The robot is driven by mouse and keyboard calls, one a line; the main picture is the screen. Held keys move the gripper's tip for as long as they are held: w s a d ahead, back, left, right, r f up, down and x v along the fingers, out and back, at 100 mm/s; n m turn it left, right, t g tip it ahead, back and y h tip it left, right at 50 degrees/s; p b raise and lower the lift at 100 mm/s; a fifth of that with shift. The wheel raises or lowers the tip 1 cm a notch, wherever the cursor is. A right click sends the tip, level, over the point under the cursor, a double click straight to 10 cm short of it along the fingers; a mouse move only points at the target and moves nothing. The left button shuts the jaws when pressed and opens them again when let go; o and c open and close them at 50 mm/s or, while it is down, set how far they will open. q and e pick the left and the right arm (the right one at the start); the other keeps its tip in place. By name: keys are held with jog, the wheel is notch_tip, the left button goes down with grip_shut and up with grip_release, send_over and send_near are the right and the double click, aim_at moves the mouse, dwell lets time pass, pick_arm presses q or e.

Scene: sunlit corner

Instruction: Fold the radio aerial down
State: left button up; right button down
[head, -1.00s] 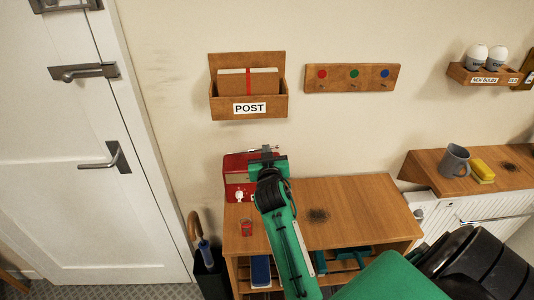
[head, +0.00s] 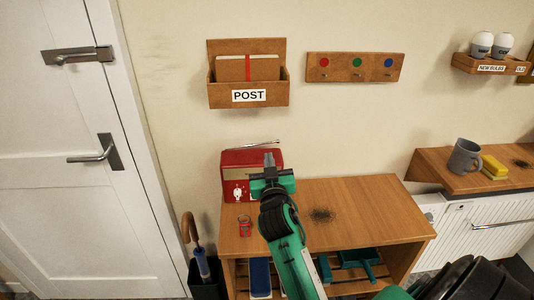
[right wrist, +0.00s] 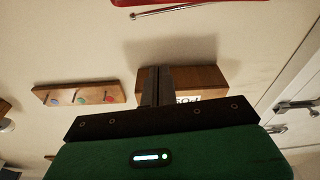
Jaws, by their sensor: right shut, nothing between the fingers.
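The red radio (head: 235,166) stands at the left back of the wooden bench, against the wall. Its thin silver aerial (head: 262,143) lies nearly level along the top, its right end slightly raised. My right gripper (head: 269,158) is shut and empty in front of the radio's right part, hiding some of it. I cannot tell whether it touches the radio. In the right wrist view the shut fingers (right wrist: 157,85) show apart from the aerial (right wrist: 180,9), which runs below the radio's red edge (right wrist: 140,2). My left gripper is out of view.
A red tag (head: 245,228) lies on the bench (head: 365,205), whose right part is clear. The post box (head: 248,95) and hook board (head: 355,67) hang above. An umbrella (head: 195,240) stands left of the bench. A mug (head: 464,157) and sponge (head: 493,167) sit at right.

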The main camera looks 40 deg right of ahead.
jog(key=p+x, duration=0.2)
jog(key=x, duration=0.7)
jog(key=shift+w+d+r+p, duration=0.15)
jog(key=shift+r+p, duration=0.1)
jog(key=shift+p, duration=0.05)
jog(key=f, duration=0.2)
jog(key=w+d+f, duration=0.1)
jog(key=shift+w, duration=0.1)
jog(key=shift+w+d+f, duration=0.1)
jog(key=shift+d+f, duration=0.05)
jog(key=shift+f, duration=0.35)
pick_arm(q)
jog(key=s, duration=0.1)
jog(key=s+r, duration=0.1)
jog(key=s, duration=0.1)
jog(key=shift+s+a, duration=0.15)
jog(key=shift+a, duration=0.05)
